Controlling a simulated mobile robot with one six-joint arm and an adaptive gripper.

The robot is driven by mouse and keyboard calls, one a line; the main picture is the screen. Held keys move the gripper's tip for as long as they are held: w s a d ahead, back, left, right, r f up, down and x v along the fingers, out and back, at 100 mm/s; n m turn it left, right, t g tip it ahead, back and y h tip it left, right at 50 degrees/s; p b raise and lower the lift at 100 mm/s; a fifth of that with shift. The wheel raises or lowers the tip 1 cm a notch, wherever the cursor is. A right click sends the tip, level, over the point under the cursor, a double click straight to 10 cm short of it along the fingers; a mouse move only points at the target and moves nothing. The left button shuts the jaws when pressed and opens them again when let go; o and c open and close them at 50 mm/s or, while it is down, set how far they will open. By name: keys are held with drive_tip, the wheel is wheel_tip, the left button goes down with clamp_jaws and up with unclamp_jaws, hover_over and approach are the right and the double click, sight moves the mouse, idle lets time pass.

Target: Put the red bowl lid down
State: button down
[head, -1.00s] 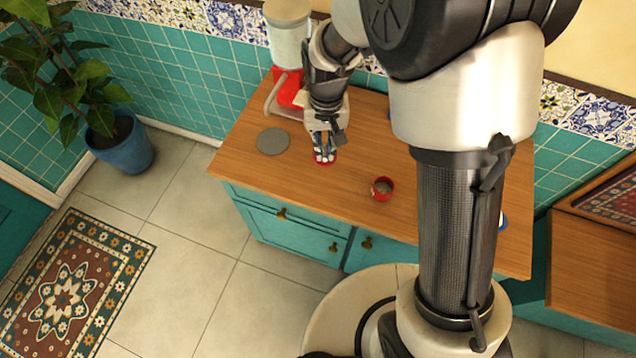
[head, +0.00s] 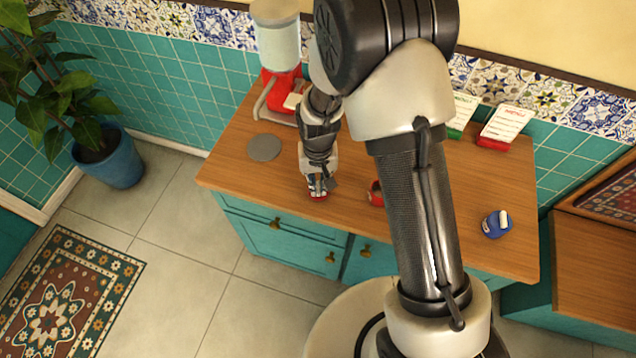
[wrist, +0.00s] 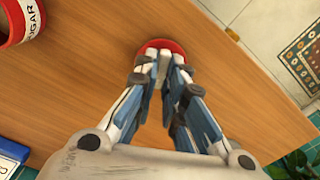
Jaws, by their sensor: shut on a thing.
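My gripper (head: 317,187) is shut on the red bowl lid (head: 318,197), near the front edge of the wooden counter. In the wrist view my fingertips (wrist: 163,68) close together at the pale middle of the lid, and its red rim (wrist: 160,43) shows beyond them. I cannot tell whether the lid touches the counter or is just above it. The red bowl (head: 375,193) stands to the right of the lid, partly hidden by my arm. In the wrist view the bowl (wrist: 22,22) is at top left, with sugar lettering on it.
A grey disc (head: 264,147) lies on the counter at left, before a red-based machine (head: 280,90). A blue item (head: 495,223) is at right, and two cards (head: 505,125) stand at the back. Bare wood (head: 240,173) lies left of my gripper.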

drive_tip(key=shift+f, duration=0.1)
drive_tip(key=c, duration=1.7)
unclamp_jaws()
wheel_tip(320, 180, up, 13)
drive_tip(key=p, duration=0.4)
wheel_tip(320, 180, up, 9)
drive_tip(key=t, duration=0.1)
hover_over(319, 186)
drive_tip(key=s+d, duration=0.2)
drive_tip(key=d, duration=0.1)
drive_tip(key=s+d+r+t, duration=0.1)
drive_tip(key=s+d+r, duration=0.2)
drive_tip(key=s, duration=0.3)
drive_tip(key=s+d+r+t, duration=0.1)
drive_tip(key=s+d+r, duration=0.2)
drive_tip(key=s+r, duration=0.3)
drive_tip(key=s+d+r+t, duration=0.1)
drive_tip(key=s+d+r, duration=0.2)
drive_tip(key=s, duration=0.3)
drive_tip(key=shift+d+r+m+t, duration=0.2)
drive_tip(key=shift+r+m+t, duration=0.1)
drive_tip(key=shift+r, duration=0.4)
